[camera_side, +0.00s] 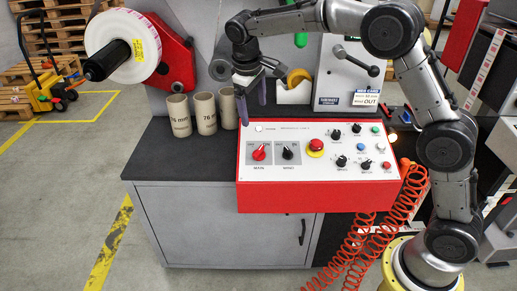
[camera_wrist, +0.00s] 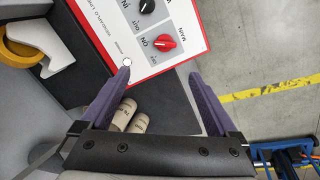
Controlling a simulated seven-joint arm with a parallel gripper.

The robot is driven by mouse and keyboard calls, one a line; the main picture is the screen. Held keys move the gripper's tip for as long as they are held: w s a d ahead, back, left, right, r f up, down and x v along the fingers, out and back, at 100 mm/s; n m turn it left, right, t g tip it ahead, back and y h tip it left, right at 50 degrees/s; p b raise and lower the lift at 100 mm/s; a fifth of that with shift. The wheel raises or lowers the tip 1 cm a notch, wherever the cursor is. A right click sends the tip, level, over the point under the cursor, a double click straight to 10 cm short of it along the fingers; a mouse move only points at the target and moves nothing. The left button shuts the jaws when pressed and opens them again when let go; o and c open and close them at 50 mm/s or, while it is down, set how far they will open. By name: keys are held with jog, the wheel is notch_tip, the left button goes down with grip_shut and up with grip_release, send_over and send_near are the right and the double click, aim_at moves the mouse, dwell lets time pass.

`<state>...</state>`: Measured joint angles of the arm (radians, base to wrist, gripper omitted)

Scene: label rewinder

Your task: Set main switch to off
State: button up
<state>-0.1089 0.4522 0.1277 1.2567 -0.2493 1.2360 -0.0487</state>
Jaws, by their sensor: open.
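The main switch is a red rotary knob (camera_side: 260,152) above the word MAIN, at the left of the white-faced control panel (camera_side: 318,190). In the wrist view the red knob (camera_wrist: 165,43) is at top centre, beside its ON and OFF labels. Its handle seems turned toward the ON side, but it is too small to be certain. My gripper (camera_side: 252,100) is above and behind the panel's left part, apart from the knob. In the wrist view my gripper (camera_wrist: 160,75) has its purple fingers spread wide with nothing between them.
A black wind knob (camera_side: 288,152) is just right of the main switch. A red-and-yellow emergency button (camera_side: 316,147) and several small knobs sit farther right. Cardboard cores (camera_side: 204,113) stand behind the panel's left. A tape dispenser (camera_side: 295,86) stands behind. A red coiled cable (camera_side: 375,240) hangs in front.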

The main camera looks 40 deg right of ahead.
aim_at(259, 150)
jog(key=shift+g, duration=0.3)
jog(key=x, duration=1)
jog(key=a+x, duration=0.1)
jog(key=x, duration=0.5)
jog(key=shift+f, duration=0.15)
jog(key=c, duration=1.4)
jog(key=shift+n, duration=0.4)
jog(key=n, duration=0.5)
jog(key=shift+n+h, duration=0.3)
jog(key=shift+h, duration=0.1)
jog(key=n+t, duration=0.1)
jog(key=n, duration=0.4)
jog(key=shift+n, duration=0.3)
